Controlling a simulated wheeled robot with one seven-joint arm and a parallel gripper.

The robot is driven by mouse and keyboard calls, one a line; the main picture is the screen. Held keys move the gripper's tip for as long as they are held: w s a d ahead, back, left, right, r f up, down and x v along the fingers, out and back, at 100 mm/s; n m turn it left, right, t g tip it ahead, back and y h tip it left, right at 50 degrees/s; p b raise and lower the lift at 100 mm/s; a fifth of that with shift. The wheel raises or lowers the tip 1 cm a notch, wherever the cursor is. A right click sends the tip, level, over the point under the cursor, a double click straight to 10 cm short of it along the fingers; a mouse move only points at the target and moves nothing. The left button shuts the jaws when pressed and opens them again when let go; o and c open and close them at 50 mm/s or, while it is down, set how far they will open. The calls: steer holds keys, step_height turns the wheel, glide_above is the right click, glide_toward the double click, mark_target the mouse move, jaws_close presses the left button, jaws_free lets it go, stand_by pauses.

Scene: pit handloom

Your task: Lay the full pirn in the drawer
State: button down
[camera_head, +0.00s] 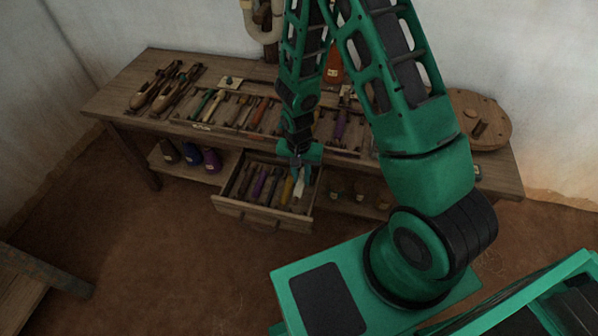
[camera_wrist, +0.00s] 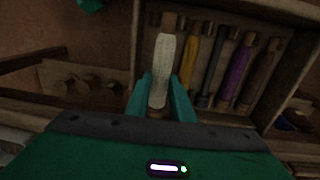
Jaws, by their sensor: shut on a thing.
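My gripper (camera_head: 298,170) is inside or just over the open drawer (camera_head: 250,211), near its right side. It is shut on a pirn wound with cream yarn (camera_wrist: 162,66), which stands between the two fingers in the wrist view. The pirn's pale end also shows below my gripper in the head view (camera_head: 299,189). Several other pirns lie side by side in the drawer, among them a yellow one (camera_wrist: 188,62) right beside the held one and a purple one (camera_wrist: 237,75). I cannot tell whether the held pirn touches the drawer floor.
The wooden bench (camera_head: 118,97) carries a tray of several coloured pirns (camera_head: 233,108), two shuttles (camera_head: 155,88) and a round wooden disc (camera_head: 483,121). Cones of yarn (camera_head: 211,158) stand on the low shelf left of the drawer. The floor in front is clear.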

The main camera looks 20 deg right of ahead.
mark_target(301, 186)
steer(key=shift+f, duration=2.8)
steer(key=c, duration=1.2)
jaws_free()
steer(key=shift+o, duration=0.2)
steer(key=shift+r, duration=4)
